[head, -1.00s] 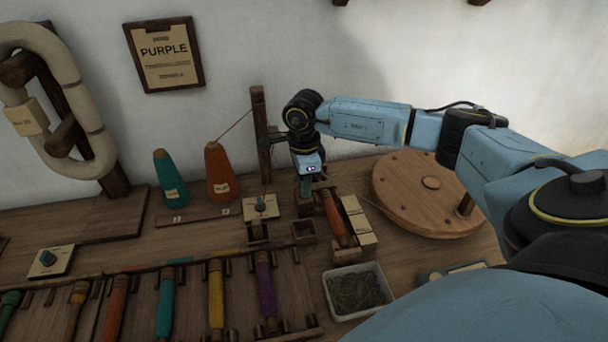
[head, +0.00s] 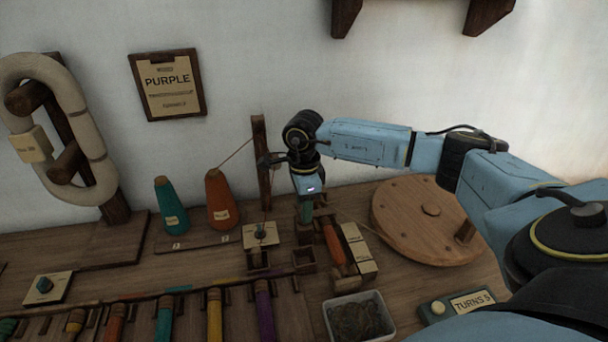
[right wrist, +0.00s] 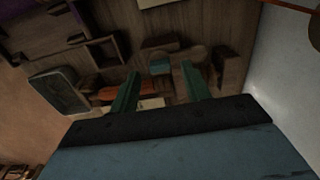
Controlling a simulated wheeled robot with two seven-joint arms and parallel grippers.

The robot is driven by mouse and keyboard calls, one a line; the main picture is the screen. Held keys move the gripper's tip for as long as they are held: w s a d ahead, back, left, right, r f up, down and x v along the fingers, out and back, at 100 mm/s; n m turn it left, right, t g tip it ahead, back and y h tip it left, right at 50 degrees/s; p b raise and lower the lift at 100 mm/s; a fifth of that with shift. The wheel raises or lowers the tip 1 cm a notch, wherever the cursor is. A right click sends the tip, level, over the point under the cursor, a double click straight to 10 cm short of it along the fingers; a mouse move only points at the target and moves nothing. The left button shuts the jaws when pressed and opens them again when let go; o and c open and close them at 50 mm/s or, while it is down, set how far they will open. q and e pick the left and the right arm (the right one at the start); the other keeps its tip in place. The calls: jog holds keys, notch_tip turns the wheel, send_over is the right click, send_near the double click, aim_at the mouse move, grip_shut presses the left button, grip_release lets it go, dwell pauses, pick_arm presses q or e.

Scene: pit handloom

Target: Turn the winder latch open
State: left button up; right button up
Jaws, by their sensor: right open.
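The winder (head: 352,236) stands on the bench with an orange bobbin (head: 334,244) lying in it and cream plates along its right side. My right gripper (head: 306,210) points down at the winder's far left end. In the right wrist view its two green fingers (right wrist: 160,88) are apart. A small teal block (right wrist: 160,66) on the winder's wooden end shows beyond and between the fingertips; it may be the latch. I cannot tell whether the fingers touch it. The gripper hides this end in the head view. My left gripper is not in view.
A round wooden wheel (head: 415,222) stands right of the winder, under my right forearm. A grey tray (head: 359,318) and a "TURNS 5" box (head: 462,304) are nearer. Teal and orange cones (head: 221,202), a thread post (head: 261,165) and a knob plate (head: 261,235) stand to the left.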

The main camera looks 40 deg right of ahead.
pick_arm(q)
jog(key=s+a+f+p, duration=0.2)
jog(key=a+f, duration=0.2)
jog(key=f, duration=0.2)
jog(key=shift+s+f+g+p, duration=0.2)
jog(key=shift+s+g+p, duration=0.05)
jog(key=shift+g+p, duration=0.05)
pick_arm(e)
notch_tip(320, 180, up, 11)
jog(key=shift+r, duration=0.2)
